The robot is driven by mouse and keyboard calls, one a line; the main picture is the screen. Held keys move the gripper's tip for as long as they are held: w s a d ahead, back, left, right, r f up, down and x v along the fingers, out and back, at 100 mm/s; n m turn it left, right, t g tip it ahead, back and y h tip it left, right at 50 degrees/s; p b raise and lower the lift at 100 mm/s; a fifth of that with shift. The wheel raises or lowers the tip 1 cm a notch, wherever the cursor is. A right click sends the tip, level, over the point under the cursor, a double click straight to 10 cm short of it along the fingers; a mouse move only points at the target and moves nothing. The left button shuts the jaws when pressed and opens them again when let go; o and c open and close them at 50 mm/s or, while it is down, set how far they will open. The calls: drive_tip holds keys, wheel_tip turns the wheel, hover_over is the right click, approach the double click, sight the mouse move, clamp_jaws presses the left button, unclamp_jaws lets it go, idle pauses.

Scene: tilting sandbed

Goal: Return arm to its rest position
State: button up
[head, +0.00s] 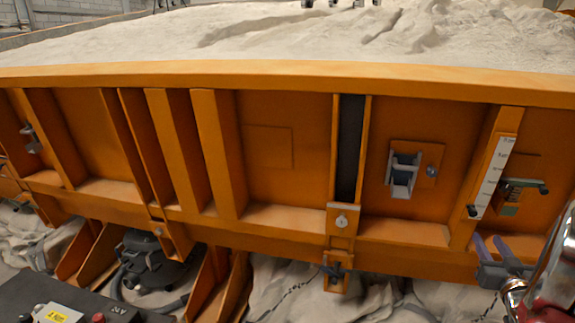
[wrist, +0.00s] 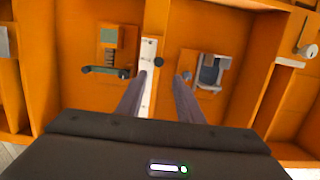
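My gripper (head: 488,241) is at the lower right of the head view, in front of the orange side wall of the sandbed (head: 265,190). Its two grey-purple fingers are apart with nothing between them. In the wrist view the open fingers (wrist: 161,78) point at the wall, and the white scale strip (wrist: 148,65) shows in the gap between them. A dark lever handle (wrist: 105,71) is to the left of the fingers and a grey bracket (wrist: 212,72) to the right. I cannot tell the exact distance from the fingertips to the wall.
In the head view, pale sand (head: 280,40) fills the bed above the orange rim (head: 290,73). The lever (head: 524,186), scale strip (head: 493,176) and grey bracket (head: 403,173) stick out from the wall. A black machine with a hose (head: 152,262) stands below at left.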

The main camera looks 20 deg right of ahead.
drive_tip(key=s+d+f+m+g, duration=0.25)
drive_tip(key=s+f+g, duration=0.35)
drive_tip(key=f, duration=0.4)
drive_tip(key=s+a+f+g+y, duration=0.1)
drive_tip(key=s+a+f+g, duration=0.15)
drive_tip(key=a+g, duration=0.2)
drive_tip(key=a+r+n+y, duration=0.2)
drive_tip(key=a+r+n, duration=0.1)
drive_tip(key=a, duration=1.4)
drive_tip(key=s+a+r+n+y, duration=0.1)
drive_tip(key=a+r, duration=0.5)
drive_tip(key=a, duration=1.1)
drive_tip(key=s+a+r+n+y, duration=0.1)
drive_tip(key=a+r+n+y, duration=0.3)
drive_tip(key=a, duration=1.3)
drive_tip(key=shift+r+n+t+y, duration=0.25)
drive_tip(key=shift+n+t+y, duration=0.1)
drive_tip(key=shift+y, duration=0.25)
drive_tip(key=shift+d, duration=0.1)
